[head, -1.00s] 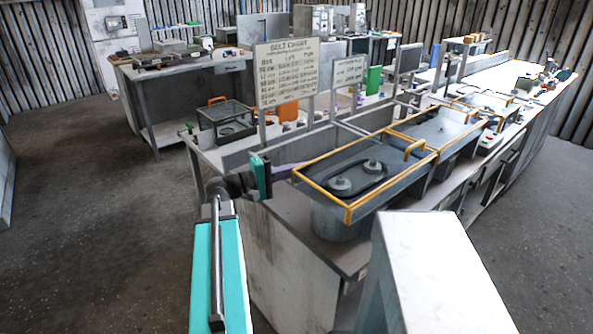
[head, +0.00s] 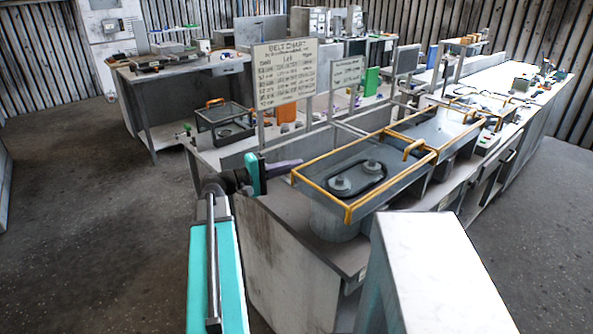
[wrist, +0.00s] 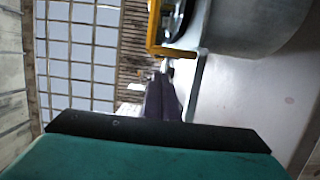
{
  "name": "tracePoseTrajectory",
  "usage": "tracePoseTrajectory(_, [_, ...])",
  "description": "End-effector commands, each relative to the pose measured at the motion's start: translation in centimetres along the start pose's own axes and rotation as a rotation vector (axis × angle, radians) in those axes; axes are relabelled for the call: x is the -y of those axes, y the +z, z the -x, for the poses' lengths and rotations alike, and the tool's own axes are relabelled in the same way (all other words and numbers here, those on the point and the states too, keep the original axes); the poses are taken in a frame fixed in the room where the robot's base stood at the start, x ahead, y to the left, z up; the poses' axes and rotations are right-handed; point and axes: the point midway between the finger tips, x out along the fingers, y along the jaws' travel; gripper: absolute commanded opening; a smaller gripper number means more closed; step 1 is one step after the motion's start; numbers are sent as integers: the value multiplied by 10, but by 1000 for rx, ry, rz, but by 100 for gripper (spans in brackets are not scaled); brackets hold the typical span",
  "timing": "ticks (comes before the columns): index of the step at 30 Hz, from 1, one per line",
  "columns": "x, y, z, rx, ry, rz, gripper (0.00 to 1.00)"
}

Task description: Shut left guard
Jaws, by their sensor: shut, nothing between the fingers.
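A yellow-framed guard (head: 348,214) is at the left end of the near bench row, over a dark tray with two round pulleys (head: 356,175). It has a yellow handle (head: 414,149) at its right end. The frame looks about level; I cannot tell whether it is fully shut. My gripper (head: 298,162) is shut and empty, with its dark purple fingers just beside the guard's left far corner. In the wrist view the fingers (wrist: 163,75) point at a yellow frame corner (wrist: 155,47). I cannot tell whether they touch it.
A second yellow-framed guard (head: 455,140) adjoins on the right. A belt chart sign (head: 286,75) stands behind. A dark mesh box with an orange handle (head: 224,122) sits on the bench to the left. A pale block (head: 430,255) stands in front. The floor at left is clear.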

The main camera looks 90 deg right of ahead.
Motion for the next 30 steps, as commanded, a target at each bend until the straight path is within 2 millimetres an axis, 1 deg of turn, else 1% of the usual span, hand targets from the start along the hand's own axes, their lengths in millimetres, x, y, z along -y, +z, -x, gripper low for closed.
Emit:
tracePoseTrajectory(1, [1, -7, 1, -3, 1, 0, 0])
tracePoseTrajectory(4, [0, -15, 3, -8, 2, 0, 0])
tracePoseTrajectory(8, [1, -12, 22, -9, 2, 1, 0])
tracePoseTrajectory(21, [1, -12, 82, -11, 2, 0, 0])
tracePoseTrajectory(24, [0, -13, 92, -11, 2, 1, 0])
tracePoseTrajectory(30, [0, -13, 103, -10, 2, 2, 0])
